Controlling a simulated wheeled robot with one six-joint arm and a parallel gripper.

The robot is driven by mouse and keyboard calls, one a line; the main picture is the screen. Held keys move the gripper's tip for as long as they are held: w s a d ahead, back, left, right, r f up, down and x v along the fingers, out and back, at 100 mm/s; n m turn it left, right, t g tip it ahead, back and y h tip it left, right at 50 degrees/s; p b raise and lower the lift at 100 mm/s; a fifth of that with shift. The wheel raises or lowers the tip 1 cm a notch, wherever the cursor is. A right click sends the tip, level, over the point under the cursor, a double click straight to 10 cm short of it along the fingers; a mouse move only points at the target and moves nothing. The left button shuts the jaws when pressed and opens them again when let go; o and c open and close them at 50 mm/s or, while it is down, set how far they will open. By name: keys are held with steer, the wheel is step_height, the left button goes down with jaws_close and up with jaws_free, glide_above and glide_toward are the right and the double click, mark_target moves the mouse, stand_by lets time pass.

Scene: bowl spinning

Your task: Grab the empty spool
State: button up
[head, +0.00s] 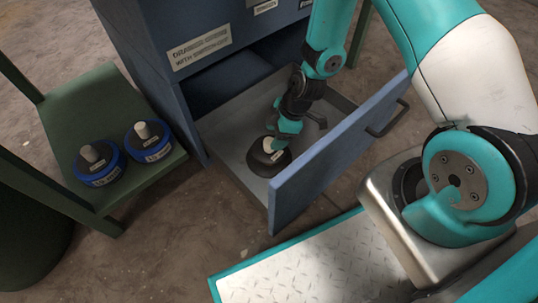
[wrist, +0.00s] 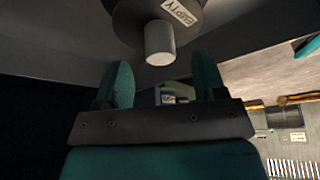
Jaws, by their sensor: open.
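The empty spool (head: 268,160) is dark with a pale label and lies in the open drawer. In the wrist view the spool (wrist: 128,22) shows a label reading "EMPTY" and a light grey peg (wrist: 160,43) sticking out of its middle. My gripper (head: 287,128) is in the drawer at the spool, partly covering its far side. In the wrist view my gripper (wrist: 163,82) has its two teal fingers apart, with the peg's end near the gap between them. The peg is not clamped, and I cannot tell whether the fingers touch the spool.
The drawer's blue front panel (head: 325,160) with its handle (head: 390,120) stands between the spool and my base. The blue cabinet (head: 150,50) rises behind. Two blue-rimmed spools (head: 97,165) (head: 149,143) sit on a green shelf (head: 95,105) at left.

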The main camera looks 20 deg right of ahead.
mark_target(271, 140)
steer(key=b+x, duration=0.2)
steer(key=x, duration=0.2)
steer(key=shift+a+f+b, duration=0.1)
steer(key=shift+b, duration=0.3)
jaws_close()
